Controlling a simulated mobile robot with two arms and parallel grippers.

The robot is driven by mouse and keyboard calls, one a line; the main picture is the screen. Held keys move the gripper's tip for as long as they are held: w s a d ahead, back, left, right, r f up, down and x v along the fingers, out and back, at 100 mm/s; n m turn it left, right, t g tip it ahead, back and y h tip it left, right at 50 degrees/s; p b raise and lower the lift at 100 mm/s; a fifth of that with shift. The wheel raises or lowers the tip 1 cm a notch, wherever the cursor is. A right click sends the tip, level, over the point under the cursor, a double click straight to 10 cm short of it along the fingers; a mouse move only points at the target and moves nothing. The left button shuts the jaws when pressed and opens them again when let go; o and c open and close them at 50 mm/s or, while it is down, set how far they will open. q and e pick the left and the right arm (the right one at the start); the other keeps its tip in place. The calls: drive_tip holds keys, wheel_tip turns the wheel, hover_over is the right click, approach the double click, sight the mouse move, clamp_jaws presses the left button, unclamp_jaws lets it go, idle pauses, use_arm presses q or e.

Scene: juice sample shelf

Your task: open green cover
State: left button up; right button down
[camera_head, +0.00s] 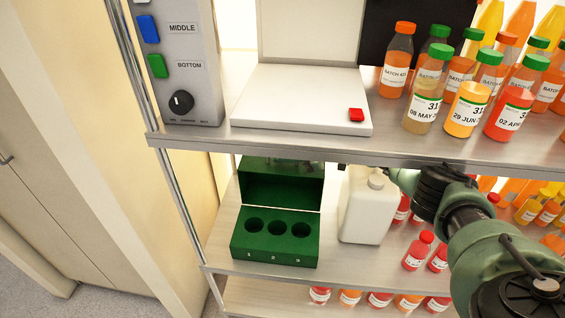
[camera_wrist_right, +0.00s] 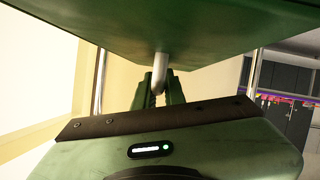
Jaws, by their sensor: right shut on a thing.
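A green box (camera_head: 275,254) stands on the lower shelf, with three round holes numbered 1, 2 and 3 in its top. Its green cover (camera_head: 283,189) is raised behind the holes, and its top edge is cut off from sight by the upper shelf. In the right wrist view the green cover (camera_wrist_right: 165,25) fills the top, with a pale metal handle (camera_wrist_right: 161,70) on it. My right gripper (camera_wrist_right: 160,88) is shut on this handle. In the head view its fingers are hidden under the upper shelf. My left gripper is not in view.
A white jug (camera_head: 368,208) stands right of the box, close to my right arm. Red-capped bottles (camera_head: 418,250) stand farther right. The upper shelf edge (camera_head: 300,143) lies above the cover. A white device (camera_head: 300,100) with a red button and several juice bottles stand on it.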

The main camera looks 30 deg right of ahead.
idle(0.4)
drive_tip(key=c, duration=1.5)
unclamp_jaws()
drive_tip(key=shift+v, duration=3.85)
